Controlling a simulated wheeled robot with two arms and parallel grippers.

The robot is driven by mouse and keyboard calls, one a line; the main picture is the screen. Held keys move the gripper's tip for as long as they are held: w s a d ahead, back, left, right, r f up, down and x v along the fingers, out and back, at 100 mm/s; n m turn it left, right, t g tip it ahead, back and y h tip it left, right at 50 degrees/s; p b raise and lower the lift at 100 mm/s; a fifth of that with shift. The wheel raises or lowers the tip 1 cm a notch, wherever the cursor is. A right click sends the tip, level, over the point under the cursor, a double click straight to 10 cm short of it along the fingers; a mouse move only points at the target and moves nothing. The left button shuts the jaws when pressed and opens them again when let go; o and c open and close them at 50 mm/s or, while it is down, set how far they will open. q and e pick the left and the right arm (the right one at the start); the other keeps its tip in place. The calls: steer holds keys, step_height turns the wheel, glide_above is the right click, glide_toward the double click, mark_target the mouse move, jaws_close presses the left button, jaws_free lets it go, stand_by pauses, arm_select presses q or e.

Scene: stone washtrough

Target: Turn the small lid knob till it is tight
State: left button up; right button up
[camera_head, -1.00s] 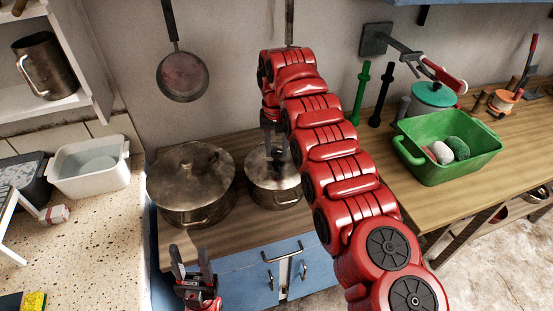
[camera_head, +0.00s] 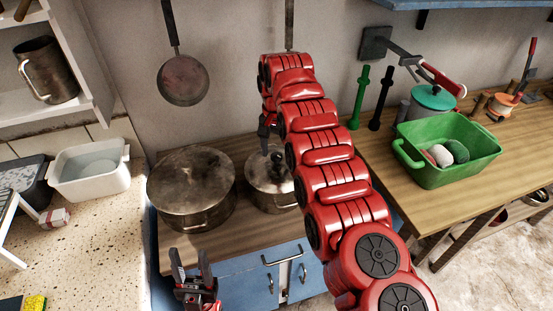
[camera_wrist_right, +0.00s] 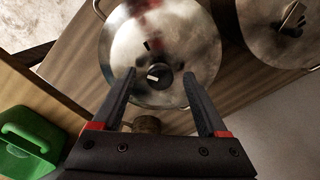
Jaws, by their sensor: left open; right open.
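The small pot (camera_head: 268,194) stands on the wooden counter, with its metal lid (camera_wrist_right: 190,40) on. The dark round lid knob (camera_wrist_right: 158,76) has a pale line on its top, which points toward the left. A short dark mark (camera_wrist_right: 147,46) lies on the lid, above the knob in the right wrist view. My right gripper (camera_wrist_right: 157,75) is open above the lid. In that view the knob shows between its fingertips, and no finger appears to touch it. My left gripper (camera_head: 189,260) is open and empty in front of the counter, below the large pot (camera_head: 192,208).
The large lidded pot stands close beside the small one; its handle (camera_wrist_right: 292,20) shows in the right wrist view. A frying pan (camera_head: 183,80) hangs on the wall. A white basin (camera_head: 90,182) is at left.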

steer(key=shift+d+f+n+b, duration=0.1)
steer(key=shift+n+b, duration=0.2)
steer(key=shift+n, duration=0.4)
steer(key=n, duration=0.3)
steer(key=shift+r+n+p, duration=0.2)
steer(key=shift+n+p, duration=0.1)
steer(key=shift+n, duration=0.1)
steer(key=n+p, duration=0.1)
steer(key=n, duration=0.1)
steer(key=n+p, duration=0.1)
steer(key=n, duration=0.1)
steer(key=n+p, duration=0.1)
steer(key=shift+r+n, duration=0.25)
steer(key=shift+n, duration=0.15)
steer(key=shift+n+p, duration=0.4)
steer(key=shift+n, duration=0.6)
steer(key=n, duration=0.3)
steer(key=shift+f, duration=0.35)
